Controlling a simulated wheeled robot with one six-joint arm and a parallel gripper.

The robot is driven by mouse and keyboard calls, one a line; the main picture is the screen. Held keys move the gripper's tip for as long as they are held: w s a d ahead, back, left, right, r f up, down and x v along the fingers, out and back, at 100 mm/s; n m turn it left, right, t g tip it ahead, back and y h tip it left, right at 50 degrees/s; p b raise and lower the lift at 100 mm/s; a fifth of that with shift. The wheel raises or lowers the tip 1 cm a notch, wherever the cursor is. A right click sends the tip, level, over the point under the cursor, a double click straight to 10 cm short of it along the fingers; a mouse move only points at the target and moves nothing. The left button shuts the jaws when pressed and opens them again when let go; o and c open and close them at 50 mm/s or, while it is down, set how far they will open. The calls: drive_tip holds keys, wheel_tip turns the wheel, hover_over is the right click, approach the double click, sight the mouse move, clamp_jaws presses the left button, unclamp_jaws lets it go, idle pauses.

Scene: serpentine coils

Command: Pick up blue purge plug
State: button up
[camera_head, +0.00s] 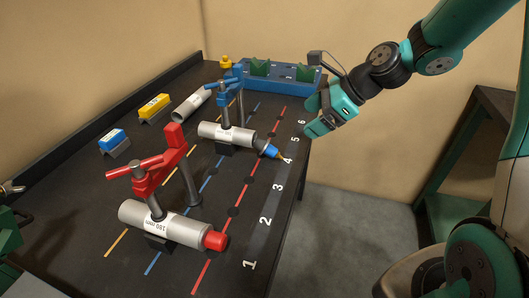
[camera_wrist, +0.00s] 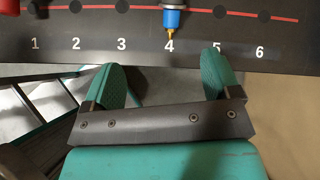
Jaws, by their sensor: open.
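The blue purge plug (camera_head: 267,151), with an orange tip, sits in the near end of a grey tube (camera_head: 222,131) beside mark 4 on the dark table. In the wrist view the plug (camera_wrist: 172,19) is at the top, pointing down toward the number 4. My gripper (camera_head: 318,122) is off to the right of the plug, above the table's right edge. Its two green fingers (camera_wrist: 163,62) are wide apart with nothing between them. The plug lies beyond the fingertips, apart from them. A blue clamp (camera_head: 231,86) stands over the tube.
A red clamp (camera_head: 157,170) stands over a second tube (camera_head: 165,226) with a red plug (camera_head: 215,241) near marks 1 and 2. A blue tray (camera_head: 281,83) is at the back. Blue (camera_head: 113,139) and yellow (camera_head: 154,107) blocks lie left. The table strip by the numbers is clear.

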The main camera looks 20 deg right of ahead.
sight(268, 144)
drive_tip(key=w+a+f+m, duration=0.1)
drive_tip(key=w+f, duration=0.1)
drive_tip(key=f, duration=0.1)
drive_tip(key=w+a+f, duration=0.2)
drive_tip(key=f, duration=0.1)
drive_tip(key=w+a+f+m, duration=0.1)
drive_tip(key=w+a+f, duration=0.1)
drive_tip(key=f, duration=0.1)
drive_tip(key=shift+w+f+m+t, duration=0.15)
drive_tip(key=shift+f+m+t, duration=0.15)
drive_tip(key=shift+f, duration=0.1)
drive_tip(key=shift+a+r+p+x, duration=0.2)
drive_tip(key=shift+p+x, duration=0.1)
drive_tip(key=shift+x, duration=1.05)
drive_tip(key=shift+a+r+p+x, duration=0.15)
drive_tip(key=shift+p+x, duration=0.1)
drive_tip(key=shift+x, duration=1.1)
drive_tip(key=c, duration=1.1)
